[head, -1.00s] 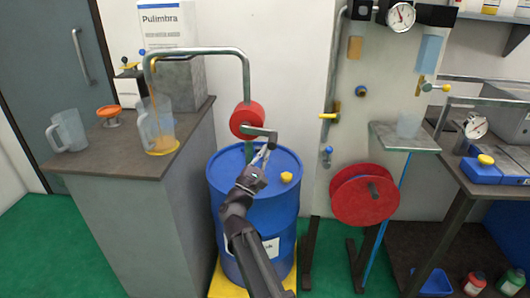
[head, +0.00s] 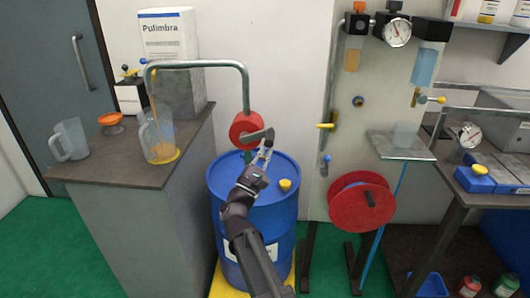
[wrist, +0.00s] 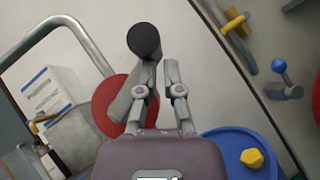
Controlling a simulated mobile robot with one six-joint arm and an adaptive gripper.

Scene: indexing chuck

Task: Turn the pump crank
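The pump has a red round body (head: 243,128) on the pipe above a blue drum (head: 235,190). In the wrist view the crank's dark round handle (wrist: 143,40) shows end-on, just ahead and left of the fingertips, with the red body (wrist: 118,105) behind. My gripper (head: 266,148) is just below the crank's outer end. In the wrist view my gripper (wrist: 162,64) has its fingers a small gap apart, with no handle clearly between them. Contact with the crank cannot be told.
Orange liquid runs from the pipe spout into a clear jug (head: 158,138) on the cabinet (head: 130,168). An empty jug (head: 70,140) stands left. A red reel (head: 345,200) and a small shelf (head: 400,147) stand right of the drum. A yellow cap (head: 285,184) sits on the drum.

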